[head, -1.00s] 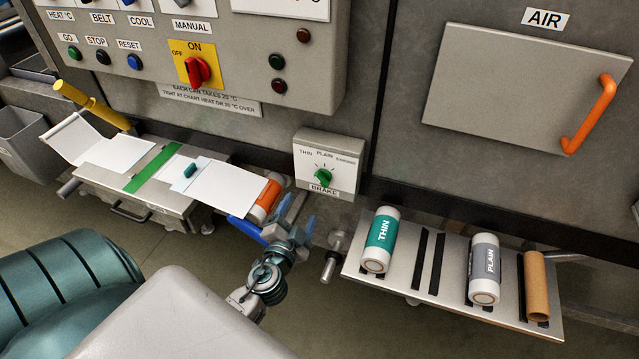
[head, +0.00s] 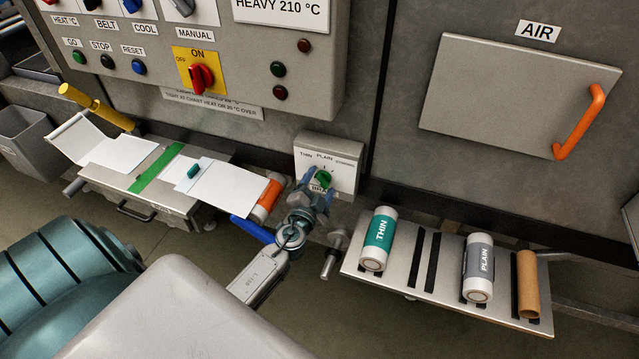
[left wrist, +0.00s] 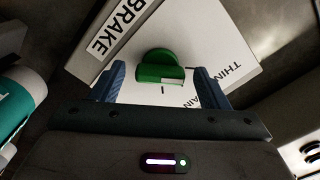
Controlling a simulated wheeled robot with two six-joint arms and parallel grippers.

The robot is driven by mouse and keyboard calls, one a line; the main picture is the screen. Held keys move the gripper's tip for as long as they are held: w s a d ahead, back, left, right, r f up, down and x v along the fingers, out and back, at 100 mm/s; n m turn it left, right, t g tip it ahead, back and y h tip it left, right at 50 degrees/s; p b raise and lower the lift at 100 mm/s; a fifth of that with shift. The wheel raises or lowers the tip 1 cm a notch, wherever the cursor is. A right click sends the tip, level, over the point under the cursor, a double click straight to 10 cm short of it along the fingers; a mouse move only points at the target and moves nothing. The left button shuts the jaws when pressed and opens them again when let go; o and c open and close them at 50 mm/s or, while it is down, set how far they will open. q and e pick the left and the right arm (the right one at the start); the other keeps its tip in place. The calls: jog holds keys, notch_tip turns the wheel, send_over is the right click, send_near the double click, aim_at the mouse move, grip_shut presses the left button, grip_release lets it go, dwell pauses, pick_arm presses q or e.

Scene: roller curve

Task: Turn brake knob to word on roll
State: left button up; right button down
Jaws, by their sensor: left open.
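The green brake knob (head: 323,179) sits on the white-faced brake box (head: 346,178), below the words THIN, PLAIN and a third word. My left gripper (head: 317,187) is open in front of the knob. In the left wrist view, the knob (left wrist: 161,68) lies between the two blue fingers (left wrist: 163,82), with gaps on both sides. Its white mark faces the scale side; the exact setting is hard to tell. A roll with an orange label (head: 267,199) lies at the machine's right end; its word is not readable. My right gripper is not in view.
A sloped rack (head: 399,268) at right holds a teal THIN roll (head: 379,240), a grey PLAIN roll (head: 479,268) and a brown tube (head: 528,285). A control panel (head: 300,85) with a red switch (head: 201,77) is above. A blue lever (head: 252,229) is beside my left wrist.

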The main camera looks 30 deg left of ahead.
pick_arm(q)
jog(key=shift+c, duration=0.2)
jog(key=c, duration=1)
jog(key=shift+o, duration=0.2)
jog(key=shift+m, duration=0.3)
jog(key=m+b, duration=0.1)
jog(key=m, duration=0.1)
jog(key=shift+m, duration=0.4)
jog(key=m, duration=0.8)
jog(key=shift+m, duration=2.3)
jog(key=shift+o, duration=0.2)
jog(key=shift+f, duration=0.1)
